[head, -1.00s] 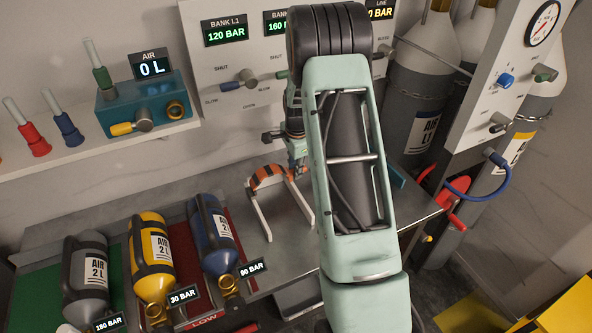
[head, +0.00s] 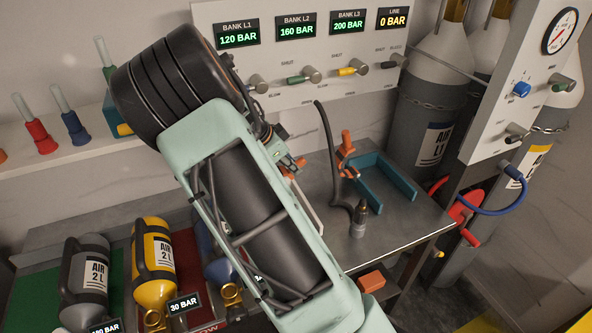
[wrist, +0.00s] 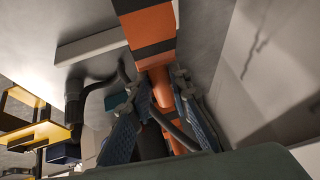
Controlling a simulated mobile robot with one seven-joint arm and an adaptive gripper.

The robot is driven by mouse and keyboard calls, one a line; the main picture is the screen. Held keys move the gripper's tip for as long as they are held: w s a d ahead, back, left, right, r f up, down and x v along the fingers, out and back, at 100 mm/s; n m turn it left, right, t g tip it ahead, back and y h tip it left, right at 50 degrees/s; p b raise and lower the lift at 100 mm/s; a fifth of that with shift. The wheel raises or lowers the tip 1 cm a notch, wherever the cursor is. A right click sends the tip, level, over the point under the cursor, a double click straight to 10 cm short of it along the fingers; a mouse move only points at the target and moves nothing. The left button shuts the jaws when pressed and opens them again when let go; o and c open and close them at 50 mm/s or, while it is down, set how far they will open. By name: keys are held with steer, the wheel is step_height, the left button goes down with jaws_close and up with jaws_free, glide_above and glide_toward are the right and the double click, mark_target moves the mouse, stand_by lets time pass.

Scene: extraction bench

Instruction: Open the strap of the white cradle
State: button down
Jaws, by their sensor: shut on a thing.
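The white cradle (head: 309,210) is mostly hidden behind my arm in the head view; a pale rail (wrist: 90,45) also shows in the wrist view. Its strap (wrist: 150,22), orange with black bands, runs down from the top of the wrist view. A narrower orange part (wrist: 161,88) at its end lies between my blue-padded fingers. My gripper (wrist: 158,100) is shut on this strap end. In the head view my gripper (head: 290,165) is partly hidden behind my arm beside a bit of orange. I cannot tell whether the strap is fastened.
A black hose (head: 328,140) rises near a small grey fitting (head: 358,218).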

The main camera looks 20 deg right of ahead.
steer(key=shift+a+r+h+b, duration=0.35)
steer(key=shift+a+r+h, duration=0.15)
steer(key=shift+a+h, duration=0.1)
steer(key=c, duration=1.8)
jaws_free()
steer(key=v, duration=1.2)
